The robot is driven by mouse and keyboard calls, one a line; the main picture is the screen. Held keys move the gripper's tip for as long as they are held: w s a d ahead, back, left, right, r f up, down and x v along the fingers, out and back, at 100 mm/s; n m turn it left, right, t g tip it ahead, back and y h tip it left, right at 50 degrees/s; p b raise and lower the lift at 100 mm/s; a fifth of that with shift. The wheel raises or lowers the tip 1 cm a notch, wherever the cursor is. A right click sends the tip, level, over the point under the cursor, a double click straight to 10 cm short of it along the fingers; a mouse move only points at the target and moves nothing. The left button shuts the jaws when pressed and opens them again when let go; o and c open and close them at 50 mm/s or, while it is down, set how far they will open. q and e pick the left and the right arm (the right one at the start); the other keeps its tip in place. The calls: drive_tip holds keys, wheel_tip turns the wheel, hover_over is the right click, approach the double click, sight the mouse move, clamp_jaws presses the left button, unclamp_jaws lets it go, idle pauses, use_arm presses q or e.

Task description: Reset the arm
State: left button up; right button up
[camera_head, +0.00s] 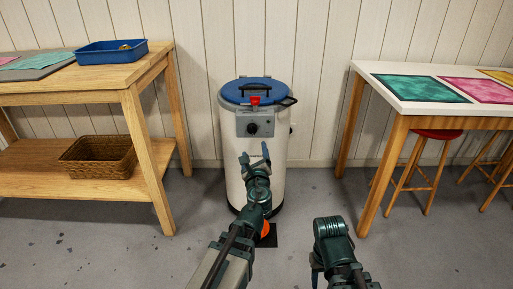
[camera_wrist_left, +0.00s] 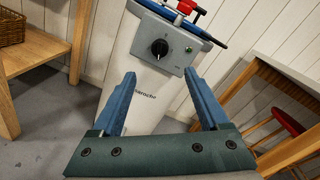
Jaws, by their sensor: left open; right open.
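My left gripper (camera_head: 255,160) is open and empty in front of the white drum-shaped steamer. In the left wrist view its two blue fingers (camera_wrist_left: 163,100) stand apart, with the steamer's white body behind them. My right gripper (camera_head: 316,270) shows low in the head view, right of the left arm; its fingers are mostly hidden at the bottom edge.
The steamer (camera_head: 235,165) has a blue lid (camera_head: 240,95), a red knob (camera_head: 255,101) and a grey control box (camera_head: 241,117). A wooden bench (camera_head: 120,98) with a blue tray (camera_head: 95,57) and basket (camera_head: 75,168) stands left. A white-topped table (camera_head: 385,100) and red-topped stools (camera_head: 438,134) stand right.

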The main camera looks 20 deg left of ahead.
use_arm(q)
drive_tip(key=shift+s, duration=0.1)
drive_tip(key=s+d+f+n+g+p, duration=0.2)
drive_tip(key=s+f+n+g+p, duration=0.1)
drive_tip(key=s+f+n+g, duration=0.4)
drive_tip(key=s+d+f+n+g+p, duration=0.3)
drive_tip(key=s+n, duration=0.2)
drive_tip(key=n, duration=0.5)
drive_tip(key=s+d+f+n+g+h+p, duration=0.2)
drive_tip(key=s+d+n+g+h+p, duration=0.4)
drive_tip(key=s+d, duration=0.6)
wheel_tip(320, 180, up, 37)
drive_tip(key=s+a+m+g+y+p, duration=0.1)
drive_tip(key=p, duration=3.3)
drive_tip(key=shift+a, duration=0.2)
drive_tip(key=shift+o, duration=0.2)
